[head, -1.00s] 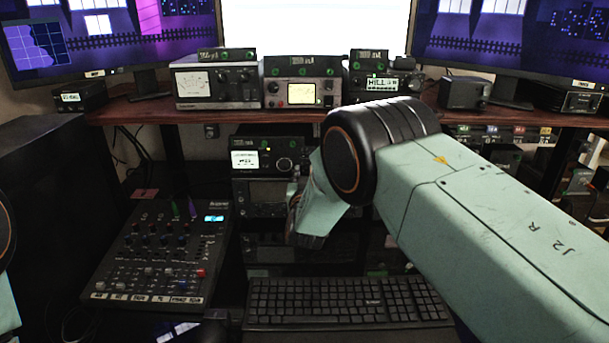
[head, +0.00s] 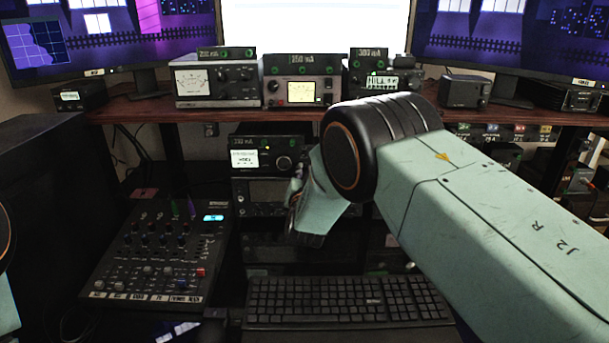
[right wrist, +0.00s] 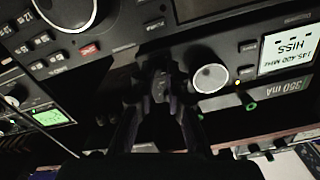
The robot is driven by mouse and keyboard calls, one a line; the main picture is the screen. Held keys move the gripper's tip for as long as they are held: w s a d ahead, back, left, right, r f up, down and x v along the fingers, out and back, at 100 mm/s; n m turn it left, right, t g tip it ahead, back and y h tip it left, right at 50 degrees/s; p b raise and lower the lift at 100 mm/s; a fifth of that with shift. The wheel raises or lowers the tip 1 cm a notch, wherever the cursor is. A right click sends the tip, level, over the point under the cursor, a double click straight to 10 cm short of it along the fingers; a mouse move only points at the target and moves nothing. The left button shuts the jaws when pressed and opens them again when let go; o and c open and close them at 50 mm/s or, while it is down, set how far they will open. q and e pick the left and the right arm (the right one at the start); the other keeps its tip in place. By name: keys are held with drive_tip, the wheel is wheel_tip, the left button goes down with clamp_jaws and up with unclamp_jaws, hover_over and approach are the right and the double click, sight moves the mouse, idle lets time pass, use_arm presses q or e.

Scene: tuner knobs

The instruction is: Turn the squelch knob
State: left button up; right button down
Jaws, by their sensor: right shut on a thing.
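The radio (head: 268,143) with a lit white display stands in the shelf under the desk top. In the right wrist view the radio's display (right wrist: 287,48) appears upside down and reads HISS and 145.400 MHz. A large silver knob (right wrist: 211,78) sits beside it. My right gripper (right wrist: 160,84) is shut at the radio's front, on a small knob beside the silver one. The fingers cover most of that knob, and its label is hidden. In the head view my right wrist hides most of the gripper. My left gripper is out of view.
Another radio with a keypad (right wrist: 45,45) adjoins this one. A mixer (head: 165,250) and a keyboard (head: 345,300) lie in front. Several meters and radios stand on the desk top (head: 150,110), below the monitors. The shelf front is crowded around my right gripper.

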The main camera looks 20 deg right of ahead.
drive_tip(key=shift+m, duration=0.8)
drive_tip(key=c, duration=1.6)
unclamp_jaws()
drive_tip(key=shift+w, duration=0.1)
drive_tip(key=shift+c, duration=0.2)
drive_tip(key=v, duration=1.2)
